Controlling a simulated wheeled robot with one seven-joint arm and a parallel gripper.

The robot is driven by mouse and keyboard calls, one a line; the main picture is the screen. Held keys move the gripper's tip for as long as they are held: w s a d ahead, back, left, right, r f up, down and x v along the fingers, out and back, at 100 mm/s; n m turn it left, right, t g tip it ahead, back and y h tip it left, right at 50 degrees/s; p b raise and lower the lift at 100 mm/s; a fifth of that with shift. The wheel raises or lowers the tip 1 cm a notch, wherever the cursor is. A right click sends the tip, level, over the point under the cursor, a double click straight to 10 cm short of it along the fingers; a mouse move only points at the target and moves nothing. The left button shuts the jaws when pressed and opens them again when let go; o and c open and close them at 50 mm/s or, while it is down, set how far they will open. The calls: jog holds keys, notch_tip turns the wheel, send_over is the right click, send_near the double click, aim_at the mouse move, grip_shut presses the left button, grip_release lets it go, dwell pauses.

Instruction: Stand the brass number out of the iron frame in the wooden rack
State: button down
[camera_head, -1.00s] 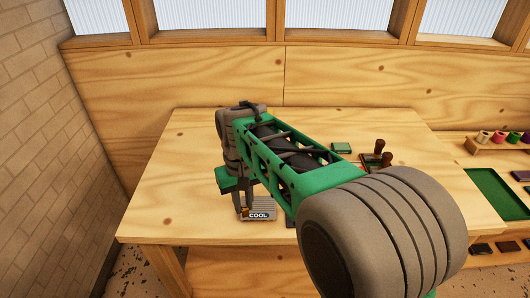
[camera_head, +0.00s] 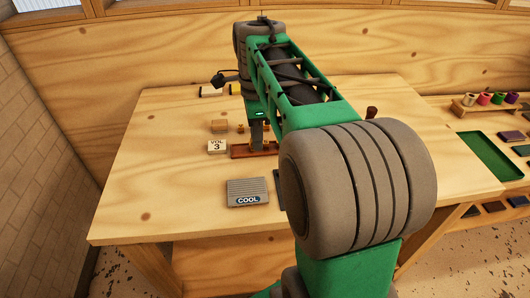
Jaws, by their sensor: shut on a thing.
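My gripper (camera_head: 257,137) points down over the reddish-brown wooden rack (camera_head: 240,153), left of the table's middle. It is shut on the brass number, a small piece mostly hidden by the fingers and too small to read. I cannot tell whether the number touches the rack. The right end of the rack is hidden by my arm. I cannot make out the iron frame; my arm covers part of the table.
A grey ridged block marked COOL (camera_head: 248,192) lies in front of the rack. Small thread spools (camera_head: 484,100) stand at right. The table's left side is clear.

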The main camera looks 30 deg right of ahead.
jog(key=shift+w+d+f+m, duration=0.1)
jog(key=shift+w+d+m, duration=0.05)
jog(key=shift+w+m, duration=0.15)
jog(key=w+f+p, duration=0.1)
jog(key=w+f, duration=0.2)
jog(key=w, duration=0.1)
jog(key=w+f+p, duration=0.1)
jog(key=w+f, duration=0.1)
jog(key=w, duration=0.2)
jog(key=w+d+f+p, duration=0.1)
jog(key=w+f, duration=0.2)
jog(key=w, duration=0.1)
jog(key=shift+w+f, duration=0.5)
jog(key=shift+f, duration=0.1)
jog(key=shift+w+f+p, duration=0.15)
jog(key=shift+f+p, duration=0.15)
jog(key=shift+f, duration=1.45)
jog(key=shift+f, duration=0.1)
jog(key=shift+f, duration=0.15)
jog(key=c, duration=1.3)
grip_release()
jog(key=shift+c, duration=0.2)
